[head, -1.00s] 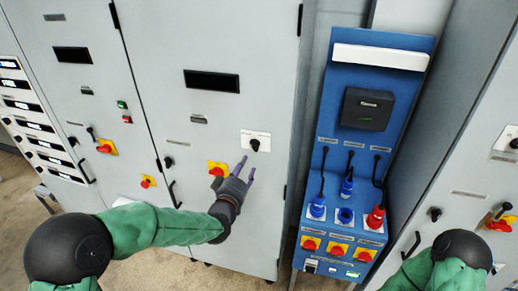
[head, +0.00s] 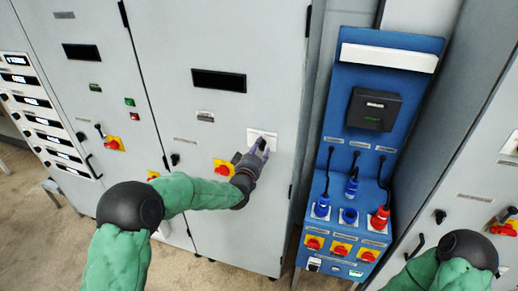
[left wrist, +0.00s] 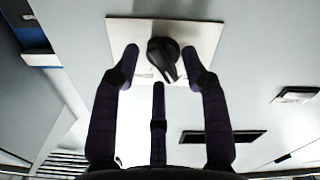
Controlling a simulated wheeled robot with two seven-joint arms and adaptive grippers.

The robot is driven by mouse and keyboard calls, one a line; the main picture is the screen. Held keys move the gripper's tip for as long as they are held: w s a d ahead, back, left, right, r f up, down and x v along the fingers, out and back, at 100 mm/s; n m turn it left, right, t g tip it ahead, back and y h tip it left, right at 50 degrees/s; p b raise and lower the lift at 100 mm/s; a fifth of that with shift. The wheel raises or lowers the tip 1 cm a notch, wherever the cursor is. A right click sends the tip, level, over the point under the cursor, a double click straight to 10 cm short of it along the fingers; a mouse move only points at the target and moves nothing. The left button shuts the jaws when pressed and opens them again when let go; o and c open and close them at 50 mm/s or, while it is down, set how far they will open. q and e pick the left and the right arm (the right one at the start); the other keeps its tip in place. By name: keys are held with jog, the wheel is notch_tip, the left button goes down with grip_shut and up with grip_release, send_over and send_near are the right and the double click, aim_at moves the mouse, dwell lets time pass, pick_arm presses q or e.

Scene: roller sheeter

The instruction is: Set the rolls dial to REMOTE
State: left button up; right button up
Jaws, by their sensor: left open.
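The rolls dial (left wrist: 165,55) is a black knob on a white square plate (left wrist: 205,38) on a grey cabinet door. In the left wrist view its pointer tilts down and slightly right. My left gripper (left wrist: 160,65) is open, with fingers on either side of the dial and a third finger below it; I cannot tell whether they touch it. In the head view my left gripper (head: 258,150) covers the dial, and only part of the plate (head: 270,137) shows. The plate's lettering is too small to read. My right gripper is out of view.
A red and yellow switch (head: 224,167) sits just left of my gripper on the same door. A blue socket panel (head: 333,180) with plugs and cables stands to the right. Another grey cabinet (head: 480,130) is at the far right.

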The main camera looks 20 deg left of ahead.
pick_arm(q)
grip_shut()
